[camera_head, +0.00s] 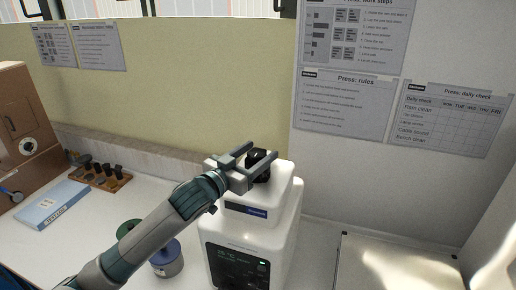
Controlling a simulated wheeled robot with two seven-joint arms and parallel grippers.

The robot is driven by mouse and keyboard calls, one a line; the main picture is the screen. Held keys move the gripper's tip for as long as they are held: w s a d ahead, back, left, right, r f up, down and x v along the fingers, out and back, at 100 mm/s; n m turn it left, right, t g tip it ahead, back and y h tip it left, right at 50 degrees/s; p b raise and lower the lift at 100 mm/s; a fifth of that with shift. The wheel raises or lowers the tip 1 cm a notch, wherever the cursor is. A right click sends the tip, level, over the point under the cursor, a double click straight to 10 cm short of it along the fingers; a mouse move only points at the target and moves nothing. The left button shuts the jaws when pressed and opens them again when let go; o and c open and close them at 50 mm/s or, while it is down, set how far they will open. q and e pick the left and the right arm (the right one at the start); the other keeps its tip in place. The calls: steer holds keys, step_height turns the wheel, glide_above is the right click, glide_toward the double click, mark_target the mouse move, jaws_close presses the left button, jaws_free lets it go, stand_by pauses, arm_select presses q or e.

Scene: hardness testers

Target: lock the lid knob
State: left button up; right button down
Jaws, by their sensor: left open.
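The black lid knob (259,161) sits on top of a white machine (262,222) in the middle of the view. My left arm comes in from the lower left. My left gripper (262,154) is open at the knob, with its two fingers on either side of it. The gripper hides part of the knob and of the lid, so I cannot tell whether the fingers touch the knob. The machine's front has a dark display panel (238,268). My right gripper is not in view.
Left of the machine are a grey-blue jar (167,262), a green round object (129,229), a blue-white box (52,204) and a wooden rack (100,178) with dark pieces. A brown cabinet (22,115) stands far left. A pale panel (385,264) lies at the right.

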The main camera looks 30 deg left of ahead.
arm_select(q)
steer(key=shift+w+d, duration=0.1)
steer(key=shift+w, duration=0.15)
steer(key=shift+c, duration=0.7)
steer(key=c, duration=0.9)
